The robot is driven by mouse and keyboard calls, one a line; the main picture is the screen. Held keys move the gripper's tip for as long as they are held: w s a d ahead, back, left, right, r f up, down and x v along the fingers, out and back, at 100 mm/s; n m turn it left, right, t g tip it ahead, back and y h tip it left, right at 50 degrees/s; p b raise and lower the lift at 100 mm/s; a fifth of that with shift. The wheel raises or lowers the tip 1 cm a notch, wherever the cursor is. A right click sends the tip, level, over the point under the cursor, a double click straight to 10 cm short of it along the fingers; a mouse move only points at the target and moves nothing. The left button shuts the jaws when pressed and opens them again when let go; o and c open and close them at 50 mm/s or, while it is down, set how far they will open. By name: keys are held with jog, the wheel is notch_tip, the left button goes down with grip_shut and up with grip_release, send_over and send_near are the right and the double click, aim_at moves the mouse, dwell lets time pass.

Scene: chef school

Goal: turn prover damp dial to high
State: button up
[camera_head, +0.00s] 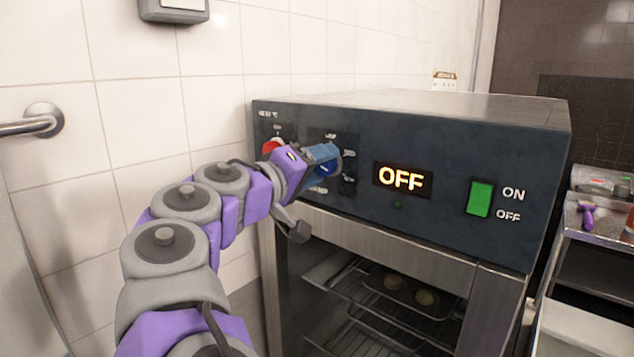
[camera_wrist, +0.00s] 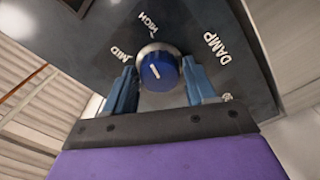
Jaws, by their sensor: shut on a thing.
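The blue damp dial (camera_wrist: 158,72) sits in the middle of the wrist view, with a silver collar and a short white pointer line. The pointer slants up and to the left, towards the side with the MID (camera_wrist: 121,53) and HIGH (camera_wrist: 147,23) labels. The word DAMP (camera_wrist: 213,47) is right of the dial. My gripper (camera_wrist: 161,80) has one blue finger on each side of the dial and is shut on it. In the head view my gripper (camera_head: 323,153) is at the prover's (camera_head: 450,150) dark front panel and hides most of the dial.
A red knob (camera_head: 272,146) is just left of my gripper. The prover display (camera_head: 402,179) reads OFF, and a green switch (camera_head: 480,199) is right of it. Below is the glass door with racks (camera_head: 350,285). A tiled wall is at left, with a metal rail (camera_head: 35,124).

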jog(key=shift+f+m+b, duration=0.35)
jog(key=shift+m+b, duration=0.1)
jog(key=shift+m, duration=0.05)
jog(key=shift+c, duration=1.2)
jog(key=shift+m, duration=0.3)
jog(key=shift+r+b, duration=0.15)
jog(key=shift+b, duration=0.15)
jog(key=o, duration=1.1)
jog(key=shift+w+a, duration=0.15)
jog(key=shift+a, duration=0.05)
jog(key=shift+c, duration=0.2)
jog(key=shift+d+r, duration=0.1)
